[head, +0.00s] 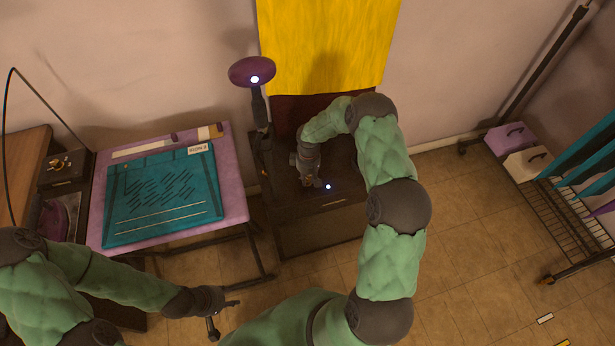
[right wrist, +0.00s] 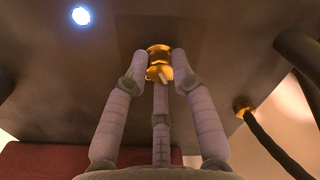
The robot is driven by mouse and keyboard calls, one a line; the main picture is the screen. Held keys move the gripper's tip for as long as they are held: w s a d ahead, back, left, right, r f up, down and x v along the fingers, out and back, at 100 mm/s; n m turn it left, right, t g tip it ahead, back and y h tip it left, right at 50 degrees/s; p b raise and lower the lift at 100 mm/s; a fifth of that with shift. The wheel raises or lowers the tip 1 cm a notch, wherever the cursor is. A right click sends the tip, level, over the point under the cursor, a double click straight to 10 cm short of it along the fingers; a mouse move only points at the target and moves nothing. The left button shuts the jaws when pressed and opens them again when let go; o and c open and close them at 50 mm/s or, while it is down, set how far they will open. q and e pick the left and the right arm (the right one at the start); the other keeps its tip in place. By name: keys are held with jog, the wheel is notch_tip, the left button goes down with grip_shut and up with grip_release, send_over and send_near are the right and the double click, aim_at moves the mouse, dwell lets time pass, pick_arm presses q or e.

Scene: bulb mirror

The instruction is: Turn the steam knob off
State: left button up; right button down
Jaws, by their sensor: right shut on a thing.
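The brass steam knob (right wrist: 158,72) sits on a dark panel in the right wrist view. My right gripper (right wrist: 158,68) has its fingers around the knob and is shut on it; a small pale mark shows on the knob's face. In the head view my right gripper (head: 311,182) reaches down onto the dark cabinet (head: 310,225), and it hides the knob there. A lit white lamp (head: 328,187) shows beside it, and also in the right wrist view (right wrist: 81,15). My left gripper (head: 222,312) is open and empty, low in front of the table.
A purple table (head: 234,185) with a teal garment bag (head: 165,200) stands left of the cabinet. A purple oval head (head: 252,70) on a post rises behind. A dark hose (right wrist: 270,145) runs from a brass fitting.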

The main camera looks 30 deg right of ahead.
aim_at(308, 179)
jog(key=shift+s+f+n, duration=0.1)
jog(key=shift+n, duration=0.3)
jog(key=c, duration=1)
grip_release()
jog(key=shift+c, duration=0.2)
notch_tip(308, 179, up, 12)
jog(key=shift+d, duration=0.15)
